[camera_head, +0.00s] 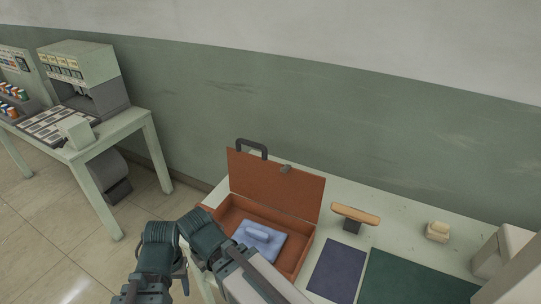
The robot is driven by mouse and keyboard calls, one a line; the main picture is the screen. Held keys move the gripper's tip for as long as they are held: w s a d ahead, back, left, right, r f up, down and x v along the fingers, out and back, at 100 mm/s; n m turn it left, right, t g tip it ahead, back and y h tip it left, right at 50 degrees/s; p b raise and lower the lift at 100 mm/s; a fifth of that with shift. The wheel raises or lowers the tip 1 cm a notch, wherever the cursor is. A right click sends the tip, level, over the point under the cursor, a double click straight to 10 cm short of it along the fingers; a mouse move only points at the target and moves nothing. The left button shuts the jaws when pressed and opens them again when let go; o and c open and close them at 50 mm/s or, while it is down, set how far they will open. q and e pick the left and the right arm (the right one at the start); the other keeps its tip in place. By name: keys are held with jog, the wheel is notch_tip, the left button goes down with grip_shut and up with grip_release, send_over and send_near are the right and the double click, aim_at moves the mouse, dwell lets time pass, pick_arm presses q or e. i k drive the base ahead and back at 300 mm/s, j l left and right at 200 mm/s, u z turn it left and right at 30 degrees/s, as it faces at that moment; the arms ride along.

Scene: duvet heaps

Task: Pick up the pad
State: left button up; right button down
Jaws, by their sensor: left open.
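A light blue pad (253,243) with a raised roll on top lies inside an open orange-brown case (301,249). The case sits on a pale table, its lid standing up at the back. My left arm crosses in front of the case's near left corner. My left gripper (153,291) is at the bottom of the view, left of the case and apart from the pad. It is open, and its tips are partly cut off by the frame edge. I see no right gripper.
Right of the case are a dark blue mat (336,270), a dark green mat (415,281), a wooden-topped stand (355,216) and a small cream object (437,231). A green wall (380,150) stands close behind. A second table (100,135) with equipment is at left, with open floor between.

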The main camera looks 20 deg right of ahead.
aim_at(269, 241)
jog(key=j+z, duration=0.1)
jog(key=z, duration=0.3)
jog(key=j+z, duration=0.15)
jog(key=z, duration=0.25)
jog(key=j+z, duration=0.1)
jog(key=z, duration=0.3)
jog(key=j+z, duration=0.1)
jog(key=z, duration=0.3)
jog(key=j+z, duration=0.15)
jog(key=z, duration=0.25)
jog(key=k+j+z, duration=0.8)
jog(key=j, duration=0.15)
jog(key=k+j, duration=0.45)
jog(key=k+z, duration=0.05)
